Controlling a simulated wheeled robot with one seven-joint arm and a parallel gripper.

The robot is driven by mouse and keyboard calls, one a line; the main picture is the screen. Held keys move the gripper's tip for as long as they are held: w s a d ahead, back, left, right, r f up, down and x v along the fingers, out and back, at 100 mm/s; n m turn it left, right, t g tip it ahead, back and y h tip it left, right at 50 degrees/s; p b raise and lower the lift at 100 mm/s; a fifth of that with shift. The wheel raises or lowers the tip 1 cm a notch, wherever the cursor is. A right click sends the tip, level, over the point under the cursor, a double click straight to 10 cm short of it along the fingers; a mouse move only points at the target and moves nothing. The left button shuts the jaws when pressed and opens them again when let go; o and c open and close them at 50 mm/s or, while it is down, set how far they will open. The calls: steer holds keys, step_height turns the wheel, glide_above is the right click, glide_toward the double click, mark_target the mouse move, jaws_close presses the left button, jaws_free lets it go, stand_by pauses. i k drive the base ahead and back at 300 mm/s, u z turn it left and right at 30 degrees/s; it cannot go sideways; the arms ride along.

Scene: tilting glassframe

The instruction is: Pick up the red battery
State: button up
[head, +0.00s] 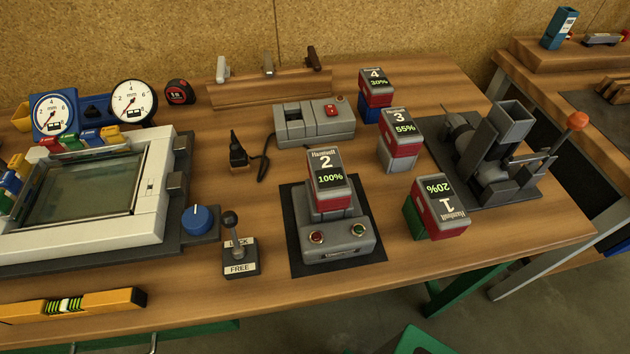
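Several blocky batteries with dark tops and red bands stand on the wooden table in the head view. Battery 2 (328,179), marked 100%, sits on a grey dock (340,241) with red and green buttons. Battery 1 (440,208), marked 20%, has a green lower part and its label is upside down. Battery 3 (400,140), marked 55%, has a grey lower part. Battery 4 (376,90), marked 30%, has a blue lower part. No battery is red all over; I cannot tell which is the red one. My gripper is not in view.
A grey clamp device (490,160) with an orange-knobbed lever stands at the right. A framed glass panel (85,195), blue knob (198,220) and lock lever (240,258) are at the left. A grey box (315,122) stands behind battery 2. The front right table edge is bare.

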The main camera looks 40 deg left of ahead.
mark_target(331, 188)
steer(key=u, duration=1.5)
